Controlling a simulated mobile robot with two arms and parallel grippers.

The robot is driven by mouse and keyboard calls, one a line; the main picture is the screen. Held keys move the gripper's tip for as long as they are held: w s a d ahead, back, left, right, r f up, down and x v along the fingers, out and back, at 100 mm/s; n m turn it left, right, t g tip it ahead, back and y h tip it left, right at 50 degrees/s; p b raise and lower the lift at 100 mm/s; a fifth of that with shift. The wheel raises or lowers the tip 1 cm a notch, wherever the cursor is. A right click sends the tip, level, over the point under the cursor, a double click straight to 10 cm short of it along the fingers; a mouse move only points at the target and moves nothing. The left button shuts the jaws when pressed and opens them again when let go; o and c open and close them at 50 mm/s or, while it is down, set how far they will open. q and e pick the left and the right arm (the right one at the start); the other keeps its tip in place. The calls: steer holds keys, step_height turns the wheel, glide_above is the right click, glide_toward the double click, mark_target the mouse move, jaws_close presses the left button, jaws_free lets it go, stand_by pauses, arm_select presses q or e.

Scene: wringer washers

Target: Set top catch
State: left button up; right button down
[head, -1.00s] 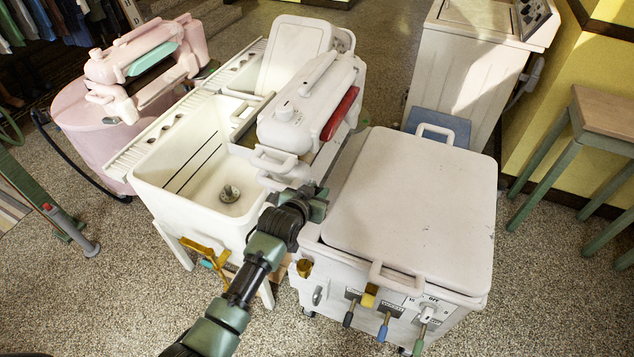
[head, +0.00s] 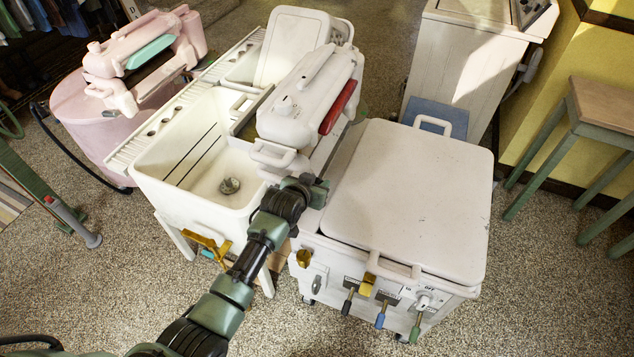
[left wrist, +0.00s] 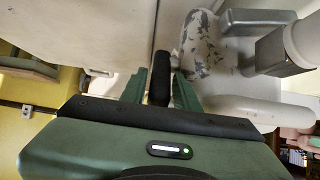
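The white wringer head (head: 310,98), with a red bar on its right side, sits between the open tub and the lidded washer (head: 405,200). My left gripper (head: 314,190) is at the near end of the wringer, just below its front loop handle (head: 272,153). In the left wrist view my left gripper (left wrist: 160,80) has its green fingers on both sides of a short black grip (left wrist: 160,78) and appears shut on it. The gripper hides this grip in the head view. I cannot tell for sure whether it is the top catch. My right gripper is not in view.
The white tub (head: 205,160) stands left of the lidded washer. The washer's front has several coloured levers (head: 381,314) and a dial. A pink wringer washer (head: 95,105) is at the left, a green-legged table (head: 600,115) at the right. The front floor is clear.

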arm_select(q)
steer(key=b+v, duration=0.1)
steer(key=v, duration=0.6)
steer(key=shift+s+r, duration=0.2)
steer(key=shift+s, duration=0.15)
